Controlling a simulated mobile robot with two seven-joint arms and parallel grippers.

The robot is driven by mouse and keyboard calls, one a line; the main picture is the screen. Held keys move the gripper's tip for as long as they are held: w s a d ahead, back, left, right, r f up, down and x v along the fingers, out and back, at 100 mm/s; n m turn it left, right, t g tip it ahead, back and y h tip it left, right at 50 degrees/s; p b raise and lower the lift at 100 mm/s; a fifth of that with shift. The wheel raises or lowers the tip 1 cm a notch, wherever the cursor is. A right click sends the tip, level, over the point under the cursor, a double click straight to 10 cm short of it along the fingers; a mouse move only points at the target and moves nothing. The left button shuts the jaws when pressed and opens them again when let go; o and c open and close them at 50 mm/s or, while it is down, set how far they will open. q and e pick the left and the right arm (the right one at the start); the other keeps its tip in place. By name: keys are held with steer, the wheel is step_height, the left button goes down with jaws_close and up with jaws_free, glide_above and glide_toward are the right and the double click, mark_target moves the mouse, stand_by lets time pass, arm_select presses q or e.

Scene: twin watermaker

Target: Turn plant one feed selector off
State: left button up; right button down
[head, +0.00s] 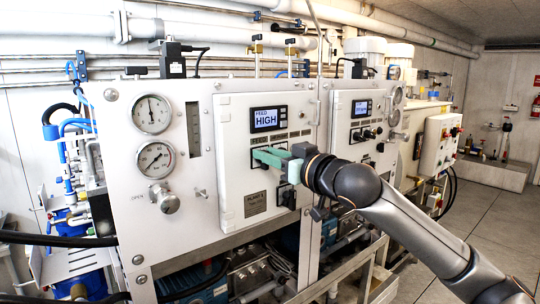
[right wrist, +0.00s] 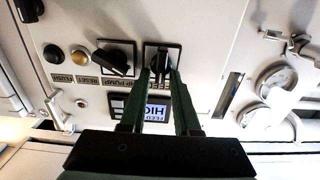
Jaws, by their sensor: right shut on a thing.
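My right gripper (head: 262,156) reaches in from the right to the nearer white panel door in the head view. In the right wrist view its two green fingers (right wrist: 161,72) are shut on a black selector knob (right wrist: 160,62) on a square plate. The label under the knob is partly hidden by the fingers but appears to begin with FEED. In the head view the fingers cover the knob. Above it a small display (head: 268,119) reads FEED HIGH; it shows upside down in the wrist view (right wrist: 157,107). My left gripper is not in view.
Beside the held knob are a second black selector (right wrist: 112,60), a reset button (right wrist: 80,57) and a flush button (right wrist: 53,53). Two gauges (head: 153,114) and a round valve knob (head: 169,203) sit left of the door. A second similar panel (head: 362,130) stands to the right.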

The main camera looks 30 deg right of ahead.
stand_by(0.4)
steer(key=shift+a+f+n+p, duration=0.1)
steer(key=shift+a+n+p, duration=0.1)
steer(key=shift+n+p, duration=1.5)
steer(key=shift+a+f+n+p, duration=0.15)
steer(key=shift+n+p, duration=0.8)
steer(key=shift+n, duration=1.4)
steer(key=shift+a+f+n+p, duration=0.1)
steer(key=shift+a+n+p, duration=0.1)
steer(key=shift+n+p, duration=1.5)
steer(key=shift+n+b, duration=0.35)
steer(key=shift+n, duration=0.1)
steer(key=c, duration=0.9)
jaws_free()
steer(key=shift+s, duration=0.1)
